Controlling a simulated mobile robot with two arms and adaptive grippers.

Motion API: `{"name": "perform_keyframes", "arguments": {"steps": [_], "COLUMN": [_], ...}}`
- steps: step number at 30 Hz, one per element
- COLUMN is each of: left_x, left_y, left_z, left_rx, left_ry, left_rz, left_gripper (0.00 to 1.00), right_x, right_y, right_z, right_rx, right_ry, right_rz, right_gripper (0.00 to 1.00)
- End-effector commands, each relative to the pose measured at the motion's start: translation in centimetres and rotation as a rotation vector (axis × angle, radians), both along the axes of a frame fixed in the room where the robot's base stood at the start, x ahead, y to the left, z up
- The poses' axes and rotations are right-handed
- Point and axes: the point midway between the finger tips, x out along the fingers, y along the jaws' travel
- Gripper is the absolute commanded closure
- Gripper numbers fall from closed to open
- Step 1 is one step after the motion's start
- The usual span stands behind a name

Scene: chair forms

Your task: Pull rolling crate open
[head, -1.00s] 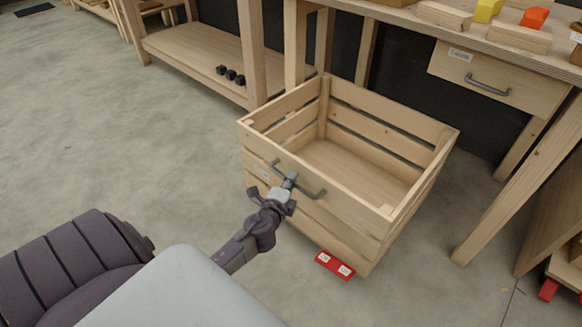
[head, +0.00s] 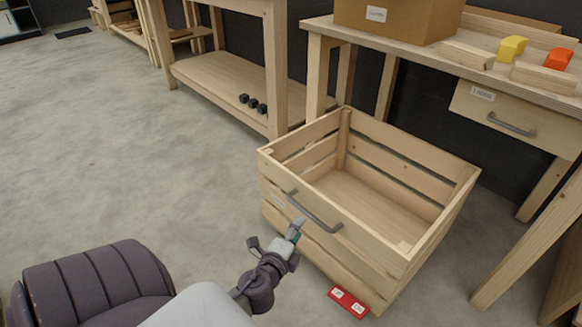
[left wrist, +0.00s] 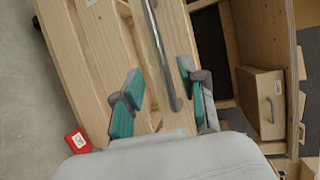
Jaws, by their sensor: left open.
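The rolling crate (head: 375,262) is an empty, slatted wooden box on the floor, standing out in front of the workbench. Its grey bar handle (head: 315,211) is on the front face; it also shows in the left wrist view (left wrist: 163,55). My left gripper (head: 295,229) is just in front of the handle, at its lower side. In the left wrist view my left gripper (left wrist: 160,85) is open, with teal finger pads apart and the handle's end between or just beyond them. No grip on the handle shows. My right gripper is not in view.
The workbench (head: 420,52) behind holds a cardboard box (head: 395,18) and yellow and orange blocks. A closed drawer (head: 515,115) hangs under it. A red piece (head: 348,301) lies at the crate's front base. Floor (head: 130,140) to the left is clear.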

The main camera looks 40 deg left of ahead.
Motion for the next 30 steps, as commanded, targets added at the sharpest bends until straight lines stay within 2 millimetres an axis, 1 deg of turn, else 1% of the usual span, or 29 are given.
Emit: {"name": "perform_keyframes", "arguments": {"steps": [1,3,6,9,26,28,29,30], "left_x": [-1.0,-2.0,-2.9,-3.4,-3.5,-3.4,-3.2,-2.9], "left_y": [-0.3,-0.6,-1.0,-1.1,-1.2,-1.5,-1.8,-2.6], "left_z": [0.1,0.3,0.5,0.6,0.7,0.8,1.0,1.4], "left_rx": [-0.003,-0.003,-0.001,-0.001,0.0,-0.01,-0.024,-0.051], "left_ry": [0.002,0.002,0.001,0.001,0.0,-0.006,-0.013,-0.029], "left_rz": [0.002,0.003,0.0,0.001,0.0,-0.008,-0.018,-0.041], "left_gripper": [0.59,0.59,0.59,0.59,0.59,0.59,0.59,0.59], "right_x": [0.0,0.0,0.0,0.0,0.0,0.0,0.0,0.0], "right_y": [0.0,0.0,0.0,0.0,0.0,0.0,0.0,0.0], "right_z": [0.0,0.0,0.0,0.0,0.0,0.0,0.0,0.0], "right_rx": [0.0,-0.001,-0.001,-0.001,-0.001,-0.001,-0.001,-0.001], "right_ry": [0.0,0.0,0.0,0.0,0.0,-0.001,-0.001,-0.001], "right_rz": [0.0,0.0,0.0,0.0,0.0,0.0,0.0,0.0], "right_gripper": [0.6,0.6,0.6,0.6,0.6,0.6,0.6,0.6]}}
